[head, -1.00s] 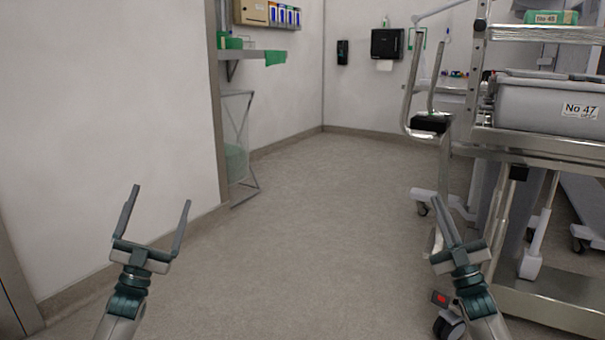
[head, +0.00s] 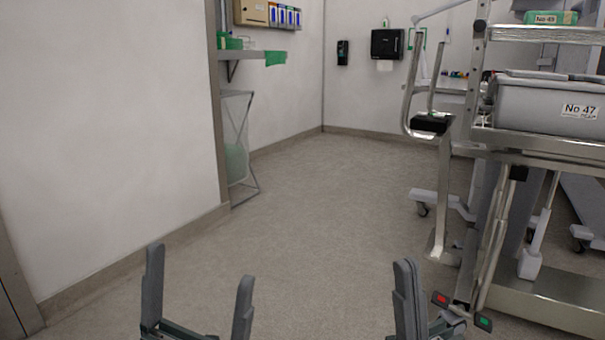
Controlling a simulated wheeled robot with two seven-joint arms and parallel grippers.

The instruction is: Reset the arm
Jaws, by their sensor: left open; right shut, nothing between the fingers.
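My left gripper (head: 198,291) is at the bottom of the head view, left of centre. Its two grey fingers point up and stand wide apart, with nothing between them. My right gripper (head: 406,285) is at the bottom, right of centre. Its fingers are together and hold nothing. Both grippers are over the open floor and seem to touch nothing. Most of both arms is cut off by the lower picture edge.
A metal cart (head: 545,152) with a grey bin labelled No 47 (head: 548,104) stands at the right, near my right gripper in the picture. A white wall (head: 110,120) runs along the left. A shelf (head: 262,53) and wire frame stand behind it. The middle floor (head: 320,215) is clear.

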